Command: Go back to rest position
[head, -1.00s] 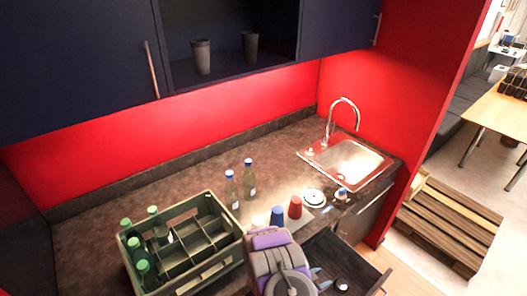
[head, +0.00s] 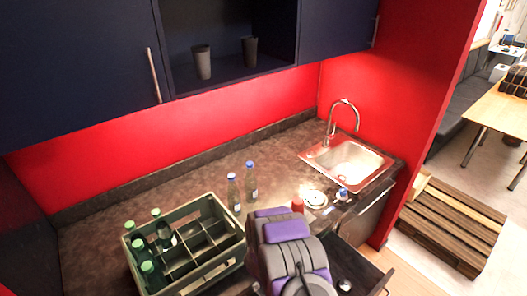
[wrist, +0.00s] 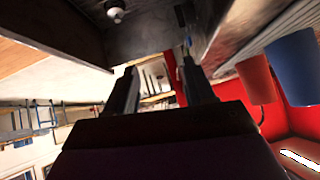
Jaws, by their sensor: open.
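My gripper (wrist: 158,75) shows in the wrist view with its two dark fingers apart and nothing between them. In the head view my purple and grey arm rises at the bottom centre, and the gripper is hidden behind it. In the wrist view, which looks upside down, a red cup (wrist: 256,80) and a blue cup (wrist: 296,68) are at the right, clear of the fingers. In the head view the red cup (head: 298,205) is partly covered by my arm. An open drawer (head: 368,268) is right of my arm; a small white thing (wrist: 115,10) shows in the wrist view.
A green crate (head: 218,262) with several green-capped bottles stands left of my arm. Two blue-capped bottles (head: 234,192) stand behind it on the counter (head: 105,222). A sink (head: 347,160) is at the back right. Cabinets (head: 75,65) hang above. A pallet (head: 455,220) lies on the floor at right.

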